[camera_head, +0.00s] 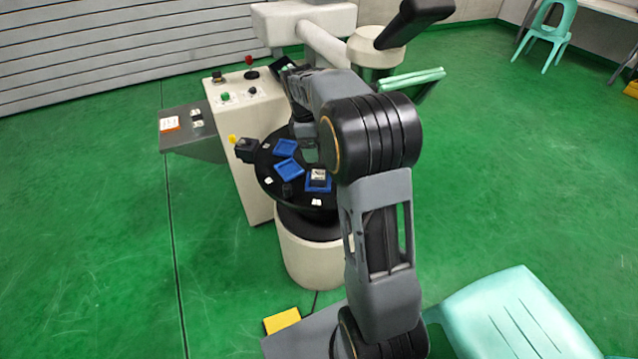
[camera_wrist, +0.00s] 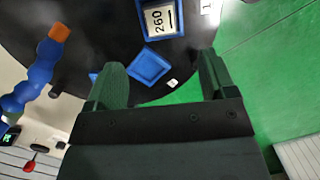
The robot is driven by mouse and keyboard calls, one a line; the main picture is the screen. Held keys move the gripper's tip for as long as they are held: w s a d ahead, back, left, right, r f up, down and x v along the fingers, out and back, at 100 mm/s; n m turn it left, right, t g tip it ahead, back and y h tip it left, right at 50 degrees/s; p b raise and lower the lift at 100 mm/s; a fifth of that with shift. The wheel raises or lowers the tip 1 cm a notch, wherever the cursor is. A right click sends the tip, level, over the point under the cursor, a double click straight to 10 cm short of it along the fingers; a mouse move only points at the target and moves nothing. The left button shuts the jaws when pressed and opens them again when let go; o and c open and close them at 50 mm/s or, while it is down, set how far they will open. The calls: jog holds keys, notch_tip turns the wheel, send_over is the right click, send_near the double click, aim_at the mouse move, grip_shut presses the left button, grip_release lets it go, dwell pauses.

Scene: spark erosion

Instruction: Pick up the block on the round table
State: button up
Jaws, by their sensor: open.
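The round table (camera_head: 268,184) is a black disc on a pale pedestal; its dark top (camera_wrist: 90,25) fills much of the wrist view. A block with a light top (camera_head: 318,175) sits in a blue tray (camera_head: 311,189) near the table's front right. In the wrist view the block (camera_wrist: 160,20) shows a white face marked "260", in a blue tray (camera_wrist: 146,34) at the top edge. My gripper (camera_wrist: 162,60) is open and empty, its fingers apart over the table, with the block beyond the fingertips. In the head view my arm hides most of the gripper.
Two more blue trays (camera_head: 286,147) (camera_head: 287,168) lie on the table; one shows between my fingers (camera_wrist: 150,65). A blue segmented hose with an orange tip (camera_wrist: 42,65) rises at the wrist view's left. A control cabinet (camera_head: 245,110) stands behind left, a turquoise chair (camera_head: 515,315) front right.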

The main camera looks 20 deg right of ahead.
aim_at(318, 174)
jog(key=f, duration=0.3)
jog(key=f+b, duration=0.1)
jog(key=f, duration=0.3)
jog(key=d+f+b, duration=0.1)
jog(key=f, duration=0.2)
jog(key=shift+s+d+f, duration=0.1)
jog(key=shift+s+f, duration=0.25)
jog(key=shift+s, duration=0.05)
jog(key=shift+c, duration=0.2)
jog(key=c, duration=1.3)
jog(key=shift+r, duration=0.1)
